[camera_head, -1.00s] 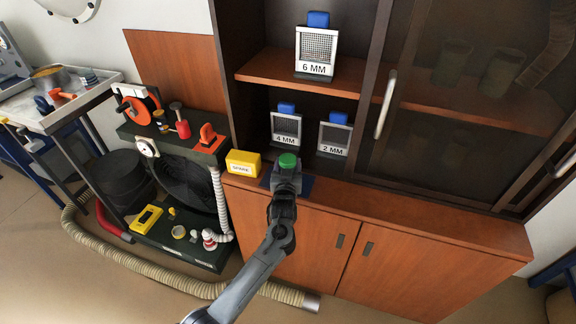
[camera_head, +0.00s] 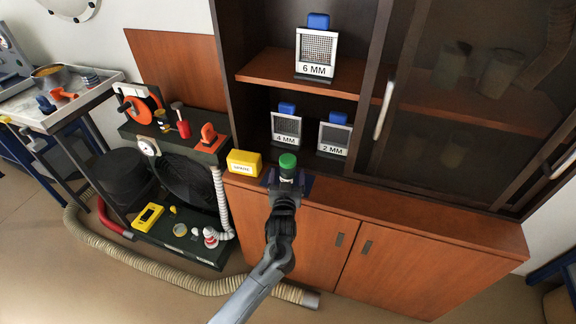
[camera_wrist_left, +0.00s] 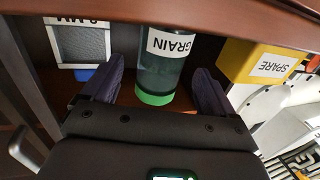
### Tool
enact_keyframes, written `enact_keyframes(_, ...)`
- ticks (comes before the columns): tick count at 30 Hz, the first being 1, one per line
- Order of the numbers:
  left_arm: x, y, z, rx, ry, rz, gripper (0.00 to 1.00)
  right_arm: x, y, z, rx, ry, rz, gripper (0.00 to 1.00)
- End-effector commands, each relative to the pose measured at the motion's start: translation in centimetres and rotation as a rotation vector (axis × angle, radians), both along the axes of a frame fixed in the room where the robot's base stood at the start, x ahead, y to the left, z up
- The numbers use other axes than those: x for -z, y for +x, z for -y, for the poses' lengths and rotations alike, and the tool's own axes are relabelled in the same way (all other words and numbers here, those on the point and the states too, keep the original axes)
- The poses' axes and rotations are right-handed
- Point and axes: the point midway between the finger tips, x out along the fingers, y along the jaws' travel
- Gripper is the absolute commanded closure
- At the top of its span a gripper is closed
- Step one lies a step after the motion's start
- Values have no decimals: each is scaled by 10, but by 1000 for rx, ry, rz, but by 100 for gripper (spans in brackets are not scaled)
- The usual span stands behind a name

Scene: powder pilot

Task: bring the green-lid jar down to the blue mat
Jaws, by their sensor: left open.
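The green-lid jar (camera_head: 287,174) stands upright on the cabinet ledge, in front of the 4 MM and 2 MM sieves. In the left wrist view, which is upside down, the jar (camera_wrist_left: 162,72) shows a GRAIN label and a dark, see-through body. My left gripper (camera_head: 286,181) is open, with one finger on each side of the jar and gaps between.
A yellow SPARE box (camera_head: 243,163) sits left of the jar on the ledge. The 4 MM sieve (camera_head: 286,130) and 2 MM sieve (camera_head: 333,137) stand behind, and the 6 MM sieve (camera_head: 315,55) is on the shelf above. The ledge right of the mat is clear.

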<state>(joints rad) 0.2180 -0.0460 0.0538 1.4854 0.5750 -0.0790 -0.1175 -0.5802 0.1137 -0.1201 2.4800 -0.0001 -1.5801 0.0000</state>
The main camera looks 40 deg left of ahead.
Motion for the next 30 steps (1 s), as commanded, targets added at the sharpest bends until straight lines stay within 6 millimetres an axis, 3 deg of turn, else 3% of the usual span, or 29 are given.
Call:
enact_keyframes(6, -2, -32, 22, 0, -2, -1, 13, -12, 0, 0, 0, 0, 0, 57)
enact_keyframes(16, 1, -54, 38, 5, -4, -8, 13, -15, 0, 2, -5, -7, 0, 57)
enact_keyframes(23, 25, -76, 59, 142, -100, -155, 13, -15, 0, 3, -8, -12, 1, 57)
enact_keyframes(26, 43, -103, 83, 257, -170, -300, 13, -15, 0, 3, -7, -12, 1, 57)
enact_keyframes(30, 65, -163, 124, 424, -246, -568, 13, -15, 0, 2, -6, -9, 0, 57)
